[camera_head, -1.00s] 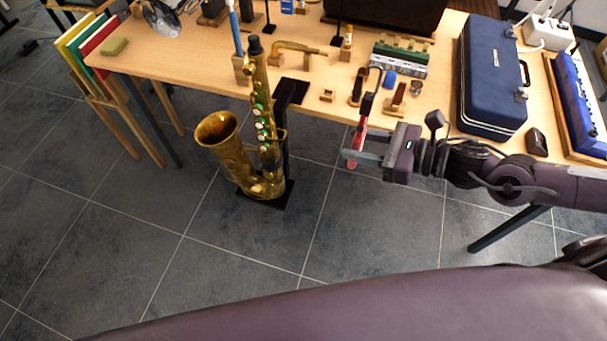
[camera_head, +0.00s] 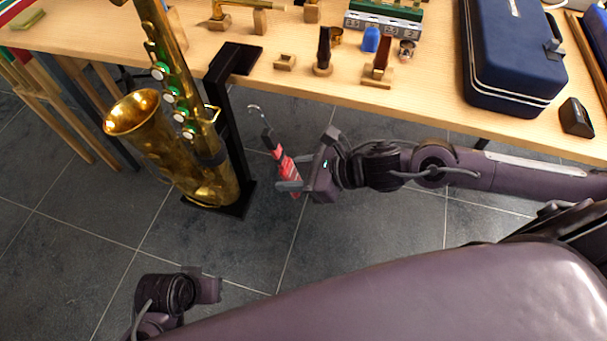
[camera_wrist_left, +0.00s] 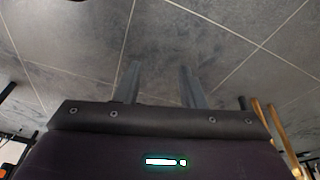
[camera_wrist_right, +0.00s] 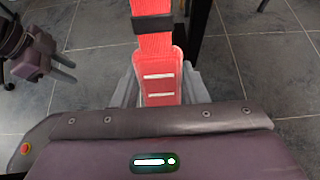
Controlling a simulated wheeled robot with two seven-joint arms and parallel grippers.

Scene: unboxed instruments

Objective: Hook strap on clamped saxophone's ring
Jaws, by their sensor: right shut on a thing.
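The brass saxophone (camera_head: 207,184) stands upright at the left of the head view, held against a black stand (camera_head: 231,132) at the table's front edge. A thin metal loop sticks out on its right side; I cannot tell if it is the strap ring. My right gripper (camera_head: 289,186) is shut on the red strap (camera_head: 285,164), right of the saxophone and apart from it. The strap's metal hook (camera_head: 256,109) points up. The red strap (camera_wrist_right: 157,75) fills the middle of the right wrist view. My left gripper (camera_wrist_left: 160,82) is open and empty, low over the floor.
The wooden table (camera_head: 440,112) runs behind my right arm. On it are a dark blue case (camera_head: 510,55), a small black block (camera_head: 575,117), a blue cap (camera_head: 371,39) and mouthpieces on wooden stands. The tiled floor between the saxophone and my base is mostly free.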

